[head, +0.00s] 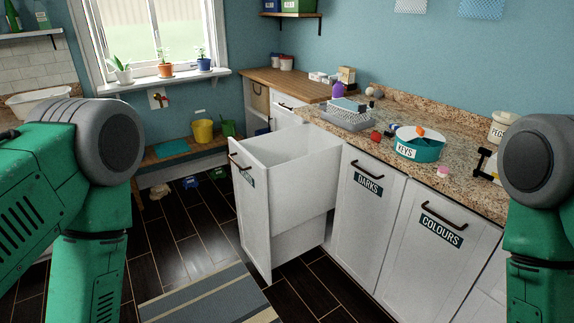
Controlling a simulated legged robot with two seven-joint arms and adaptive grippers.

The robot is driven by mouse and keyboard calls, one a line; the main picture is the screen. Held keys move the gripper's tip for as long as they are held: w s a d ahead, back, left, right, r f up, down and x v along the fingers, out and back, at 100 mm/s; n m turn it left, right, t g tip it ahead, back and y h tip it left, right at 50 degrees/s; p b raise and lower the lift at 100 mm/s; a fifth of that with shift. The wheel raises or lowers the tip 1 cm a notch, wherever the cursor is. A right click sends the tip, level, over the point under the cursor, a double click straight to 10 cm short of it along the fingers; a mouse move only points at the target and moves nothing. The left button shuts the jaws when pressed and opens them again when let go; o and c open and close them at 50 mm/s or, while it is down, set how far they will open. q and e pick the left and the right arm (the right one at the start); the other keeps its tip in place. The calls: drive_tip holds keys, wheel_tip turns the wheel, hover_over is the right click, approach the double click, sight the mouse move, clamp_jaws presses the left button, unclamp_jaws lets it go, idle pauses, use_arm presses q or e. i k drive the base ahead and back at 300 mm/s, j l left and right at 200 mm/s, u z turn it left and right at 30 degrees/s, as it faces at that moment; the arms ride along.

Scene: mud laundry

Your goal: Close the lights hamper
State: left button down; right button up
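The open hamper (255,215) is a white pull-out drawer standing out from the counter, left of the DARKS hamper. Its front panel has a dark bar handle and a label turned too steeply to read. Its bin looks empty from here, though the bottom is hidden. The DARKS hamper (355,235) and the COLOURS hamper (420,262) are flush with the counter front. My green left and right arms show at the two sides of the head view, but both grippers are out of frame.
A striped rug (208,298) lies on the dark floor before the open hamper. A granite counter (465,178) holds a KEYS bowl (418,148) and small items. A low bench (175,155) with a yellow bucket (203,131) stands under the window.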

sight(285, 182)
drive_tip(key=i+j, duration=0.1)
drive_tip(key=i, duration=1.35)
drive_tip(key=i+j+z, duration=0.1)
drive_tip(key=i+z, duration=0.25)
